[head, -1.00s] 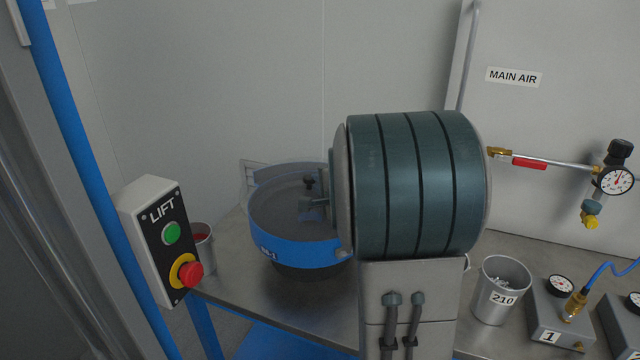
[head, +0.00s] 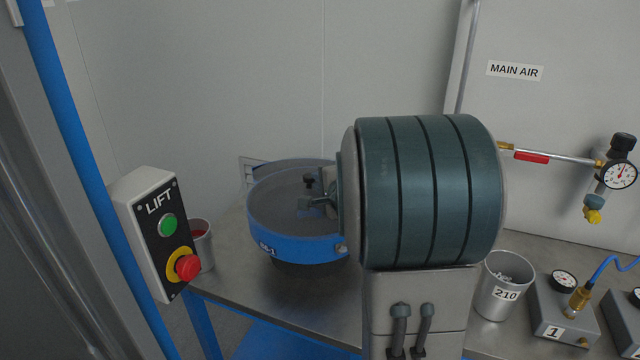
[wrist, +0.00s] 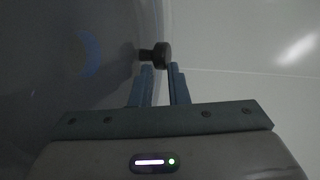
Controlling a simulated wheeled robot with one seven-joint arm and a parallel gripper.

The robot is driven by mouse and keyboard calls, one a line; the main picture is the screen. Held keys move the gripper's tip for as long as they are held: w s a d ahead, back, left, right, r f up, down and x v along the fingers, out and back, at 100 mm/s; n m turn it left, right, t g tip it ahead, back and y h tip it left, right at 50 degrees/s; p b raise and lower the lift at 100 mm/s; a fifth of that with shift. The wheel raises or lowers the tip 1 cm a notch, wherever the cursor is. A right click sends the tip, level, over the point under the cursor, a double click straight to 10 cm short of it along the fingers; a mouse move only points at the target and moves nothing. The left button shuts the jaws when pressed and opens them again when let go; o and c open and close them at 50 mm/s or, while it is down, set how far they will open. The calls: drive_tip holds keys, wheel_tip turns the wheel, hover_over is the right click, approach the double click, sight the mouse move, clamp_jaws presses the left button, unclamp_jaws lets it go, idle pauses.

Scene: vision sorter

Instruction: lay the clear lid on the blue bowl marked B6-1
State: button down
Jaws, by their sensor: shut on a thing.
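The blue bowl (head: 305,251) stands on the metal table left of my arm. A small label on its front left reads roughly B6-1. The clear lid (head: 275,200) shows as a faint grey disc over the bowl; whether its rim touches the bowl is hard to tell. My gripper (head: 312,192) is shut on the lid's dark knob (head: 309,181). In the wrist view the knob (wrist: 162,54) sits at the fingertips (wrist: 159,66), with the lid's curved edge (wrist: 168,25) close by. My arm hides the bowl's right side.
A LIFT control box (head: 157,235) stands at the left, beside a blue post (head: 75,130). A metal cup (head: 202,245) is behind it. A wall (head: 220,80) rises behind the table.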

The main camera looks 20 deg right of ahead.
drive_tip(key=shift+s+f, duration=0.15)
drive_tip(key=shift+f, duration=0.2)
drive_tip(key=c, duration=1.3)
unclamp_jaws()
drive_tip(key=shift+f, duration=0.15)
drive_tip(key=shift+s, duration=0.15)
drive_tip(key=v, duration=0.9)
drive_tip(key=b+v, duration=0.1)
drive_tip(key=v, duration=0.3)
drive_tip(key=shift+s+r, duration=0.2)
drive_tip(key=shift+r, duration=0.2)
